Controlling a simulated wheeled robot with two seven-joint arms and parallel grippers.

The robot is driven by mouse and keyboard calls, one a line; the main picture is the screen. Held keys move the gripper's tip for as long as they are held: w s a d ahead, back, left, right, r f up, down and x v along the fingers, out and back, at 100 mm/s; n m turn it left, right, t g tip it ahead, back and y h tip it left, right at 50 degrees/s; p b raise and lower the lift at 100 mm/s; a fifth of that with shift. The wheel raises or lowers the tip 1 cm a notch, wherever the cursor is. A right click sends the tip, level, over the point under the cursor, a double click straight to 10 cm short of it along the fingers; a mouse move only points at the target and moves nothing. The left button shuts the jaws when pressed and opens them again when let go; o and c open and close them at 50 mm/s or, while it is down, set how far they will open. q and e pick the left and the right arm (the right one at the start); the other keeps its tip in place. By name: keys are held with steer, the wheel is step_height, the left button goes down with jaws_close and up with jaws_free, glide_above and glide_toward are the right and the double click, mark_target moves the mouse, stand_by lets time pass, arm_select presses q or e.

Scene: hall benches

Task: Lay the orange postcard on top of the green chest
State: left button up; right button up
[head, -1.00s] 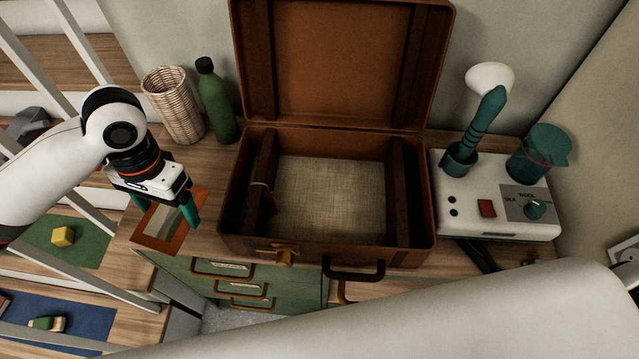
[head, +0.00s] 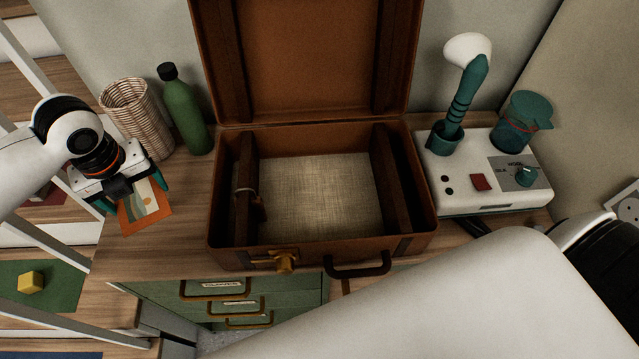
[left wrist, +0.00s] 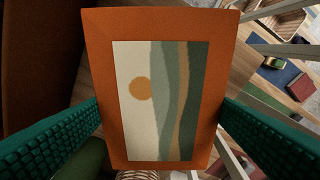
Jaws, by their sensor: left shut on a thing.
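The orange postcard (head: 155,217) has an orange border around a landscape picture with an orange sun. My left gripper (head: 135,196) is shut on it, and the card fills the middle of the left wrist view (left wrist: 205,110), between the green fingers. In the head view the card is over or beside the left end of the wooden top; its exact height is hard to tell. The green chest (head: 296,300) shows its green front and several labelled drawers below the wooden top, partly hidden at the bottom by my arm. My right gripper is not seen.
An open brown suitcase (head: 423,225) stands right of the card. A wicker basket (head: 137,110) and a green bottle (head: 185,115) stand behind my gripper. A white device (head: 450,195) is at the right. Bare wood (head: 170,250) lies left of the suitcase.

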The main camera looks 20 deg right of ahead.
mark_target(138, 196)
arm_select(q)
steer(key=m, duration=0.2)
steer(key=w+m, duration=0.2)
steer(key=m, duration=0.1)
steer(key=shift+w+a+f+m+h, duration=0.15)
steer(key=shift+a+f+m+h, duration=0.05)
steer(key=shift+a+m+h, duration=0.1)
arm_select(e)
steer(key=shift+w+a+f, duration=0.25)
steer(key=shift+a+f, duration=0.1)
arm_select(q)
step_height(138, 196, down, 10)
steer(key=shift+f+p, duration=0.1)
steer(key=shift+p, duration=0.2)
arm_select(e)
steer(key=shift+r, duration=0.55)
arm_select(q)
steer(key=o, duration=0.9)
steer(key=r, duration=0.5)
steer(key=s+r, duration=0.1)
steer(key=r, duration=0.1)
steer(key=shift+a+r+b, duration=0.1)
steer(key=shift+r+b, duration=0.2)
steer(key=shift+b, duration=0.1)
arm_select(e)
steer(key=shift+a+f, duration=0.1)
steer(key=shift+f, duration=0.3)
arm_select(q)
steer(key=shift+w, duration=0.15)
